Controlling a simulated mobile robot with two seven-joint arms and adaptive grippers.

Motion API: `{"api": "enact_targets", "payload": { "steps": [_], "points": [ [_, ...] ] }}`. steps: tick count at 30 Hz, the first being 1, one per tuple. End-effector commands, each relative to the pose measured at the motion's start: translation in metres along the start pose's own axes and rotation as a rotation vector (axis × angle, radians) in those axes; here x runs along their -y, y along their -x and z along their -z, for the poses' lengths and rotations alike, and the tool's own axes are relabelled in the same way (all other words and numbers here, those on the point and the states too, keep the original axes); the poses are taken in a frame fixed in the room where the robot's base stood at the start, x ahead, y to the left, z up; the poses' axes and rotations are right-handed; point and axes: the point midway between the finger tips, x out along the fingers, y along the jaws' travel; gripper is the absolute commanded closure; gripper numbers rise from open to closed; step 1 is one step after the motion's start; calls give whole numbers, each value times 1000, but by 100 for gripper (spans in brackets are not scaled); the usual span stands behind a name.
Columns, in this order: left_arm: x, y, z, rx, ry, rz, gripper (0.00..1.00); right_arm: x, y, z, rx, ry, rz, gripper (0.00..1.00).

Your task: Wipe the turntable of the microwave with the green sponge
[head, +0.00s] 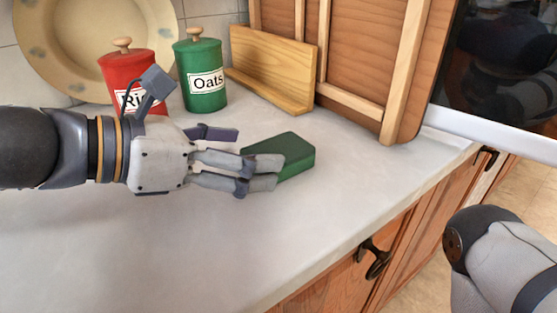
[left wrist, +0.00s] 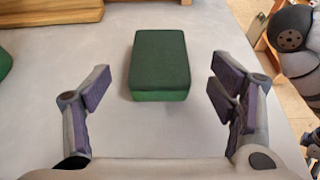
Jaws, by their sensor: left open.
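The green sponge (head: 296,155) lies flat on the pale countertop. In the left wrist view the sponge (left wrist: 159,62) sits between and slightly ahead of the spread fingers, with a gap on each side. My left gripper (head: 250,158) is open and empty, low over the counter, its fingers reaching toward the sponge from the left. One finger covers part of the sponge in the head view. No microwave or turntable can be made out for certain. My right gripper is out of view; only part of my right arm shows at the lower right.
A red canister (head: 127,66) and a green Oats canister (head: 201,75) stand at the back, before a large plate (head: 95,28). A wooden stand (head: 270,68) and a slatted wooden panel (head: 362,55) are behind the sponge. A dark glossy panel (head: 505,60) is at right. The front counter is clear.

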Motion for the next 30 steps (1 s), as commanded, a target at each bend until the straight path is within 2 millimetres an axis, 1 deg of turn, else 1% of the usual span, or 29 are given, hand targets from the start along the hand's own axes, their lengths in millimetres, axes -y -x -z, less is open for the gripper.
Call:
{"api": "enact_targets", "payload": {
  "steps": [1,4,9,11,14,19,21,23,24,25,28,29,30],
  "points": [
    [0,-9,4,-4,4,3,22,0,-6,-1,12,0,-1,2],
    [0,-19,0,0,-1,1,22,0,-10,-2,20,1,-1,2],
    [2,-52,-3,-1,1,2,22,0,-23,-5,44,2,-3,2],
    [2,-59,-4,1,-2,1,22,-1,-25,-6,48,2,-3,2],
    [2,-65,-7,3,-3,-2,22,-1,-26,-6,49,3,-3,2],
    [2,-64,-8,5,-4,-3,22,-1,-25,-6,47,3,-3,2],
    [2,-64,-8,5,-4,-3,37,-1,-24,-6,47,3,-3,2],
    [2,-64,-8,5,-4,-3,46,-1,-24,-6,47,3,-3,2],
    [2,-63,-8,5,-4,-3,53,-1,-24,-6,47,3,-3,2],
    [2,-63,-8,5,-4,-3,56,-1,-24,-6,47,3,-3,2],
    [2,-63,-8,5,-4,-3,56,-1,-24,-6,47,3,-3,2],
    [2,-63,-8,5,-4,-3,59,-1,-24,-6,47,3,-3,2],
    [2,-63,-8,5,-4,-3,59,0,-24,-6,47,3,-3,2]
  ]
}}
